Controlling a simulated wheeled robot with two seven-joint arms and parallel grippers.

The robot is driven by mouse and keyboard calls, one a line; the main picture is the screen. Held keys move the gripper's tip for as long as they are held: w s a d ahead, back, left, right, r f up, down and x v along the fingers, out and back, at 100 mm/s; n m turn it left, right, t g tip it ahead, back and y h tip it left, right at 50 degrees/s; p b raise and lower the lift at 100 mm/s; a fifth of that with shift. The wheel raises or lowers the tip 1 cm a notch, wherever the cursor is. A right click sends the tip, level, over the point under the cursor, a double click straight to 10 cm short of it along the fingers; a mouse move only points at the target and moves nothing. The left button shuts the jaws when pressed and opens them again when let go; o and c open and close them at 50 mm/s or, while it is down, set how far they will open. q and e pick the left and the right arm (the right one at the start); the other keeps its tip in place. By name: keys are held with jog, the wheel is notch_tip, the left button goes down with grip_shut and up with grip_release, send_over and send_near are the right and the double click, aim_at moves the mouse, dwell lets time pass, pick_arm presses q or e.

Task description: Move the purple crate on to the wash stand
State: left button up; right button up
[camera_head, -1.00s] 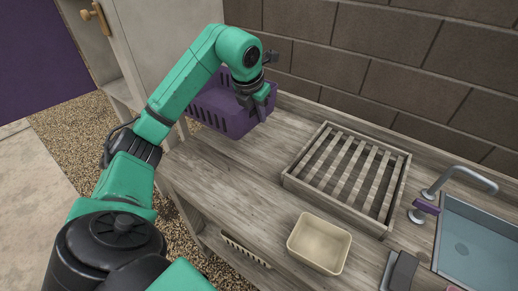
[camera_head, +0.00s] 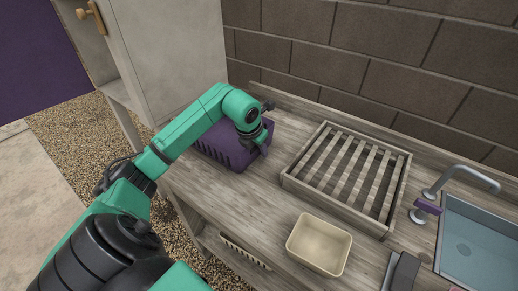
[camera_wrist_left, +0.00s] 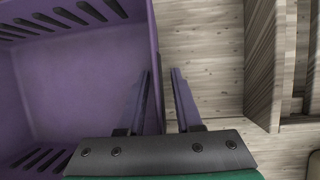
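The purple crate (camera_head: 222,150) sits on the left end of the wooden wash stand (camera_head: 225,198), near the back, and looks upright. My left gripper (camera_head: 257,143) is at its right side in the head view. In the left wrist view the crate (camera_wrist_left: 80,85) fills the left side, and my left gripper (camera_wrist_left: 160,90) has one finger inside it and one outside. The crate's wall runs between the fingers, with a narrow strip of wood showing beside the outer finger, so the fingers look parted. The crate's underside is hidden. My right gripper is not in view.
A slatted wooden tray (camera_head: 304,188) stands right of the crate. A cream tub (camera_head: 319,262) is in front of it. A sink (camera_head: 478,245) with a tap (camera_head: 465,172) is at far right. A block wall (camera_head: 380,60) rises behind, a cabinet (camera_head: 165,55) at left.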

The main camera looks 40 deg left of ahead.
pick_arm(q)
jog(key=v, duration=1.2)
